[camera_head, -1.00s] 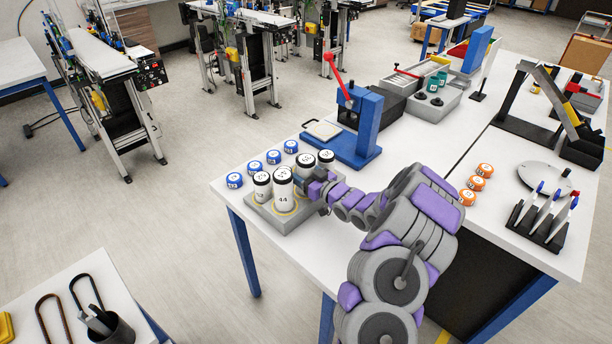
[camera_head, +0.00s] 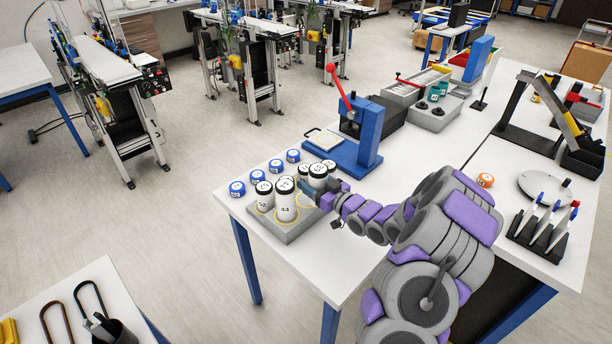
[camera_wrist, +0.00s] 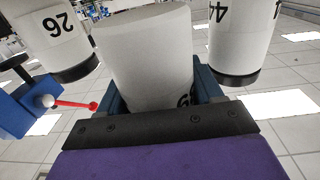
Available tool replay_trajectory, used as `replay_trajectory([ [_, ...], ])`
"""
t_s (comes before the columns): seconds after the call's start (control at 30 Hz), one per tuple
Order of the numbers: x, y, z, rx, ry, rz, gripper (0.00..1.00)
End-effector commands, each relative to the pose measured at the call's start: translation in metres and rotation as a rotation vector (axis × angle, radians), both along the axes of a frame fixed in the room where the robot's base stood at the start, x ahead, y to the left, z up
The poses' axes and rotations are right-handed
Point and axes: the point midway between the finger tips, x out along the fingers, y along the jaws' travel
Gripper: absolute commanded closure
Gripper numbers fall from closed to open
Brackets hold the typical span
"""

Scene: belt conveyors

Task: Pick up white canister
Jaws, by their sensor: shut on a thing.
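Several white canisters with black lids and printed numbers stand on a grey block (camera_head: 283,233) near the front left corner of the white table. My gripper (camera_head: 312,192) is at the right side of this group, partly hiding the canisters behind it. In the wrist view, my gripper (camera_wrist: 157,88) is shut on a white canister (camera_wrist: 148,55), which sits between its blue-grey jaws. The canister marked 26 (camera_wrist: 48,35) is on the left of it and the canister marked 44 (camera_wrist: 233,40) is on the right. I cannot tell whether the held canister is clear of the block.
A blue press (camera_head: 352,145) with a red lever stands to the right. An orange puck (camera_head: 485,180) and a pen rack (camera_head: 543,232) are farther right. A second table (camera_head: 70,310) is at the lower left.

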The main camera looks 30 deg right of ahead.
Motion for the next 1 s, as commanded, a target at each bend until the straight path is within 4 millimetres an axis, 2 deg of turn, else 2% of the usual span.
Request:
replay_trajectory([
  [0.3, -0.059, -0.005, 0.007, 0.003, 0.000, -0.002, 0.74],
  [0.5, -0.088, -0.007, 0.009, -0.003, 0.001, 0.000, 0.74],
  [0.7, -0.103, -0.008, 0.010, 0.001, -0.002, 0.000, 0.74],
  [1.0, -0.107, -0.008, 0.010, -0.001, -0.001, 0.001, 0.74],
])
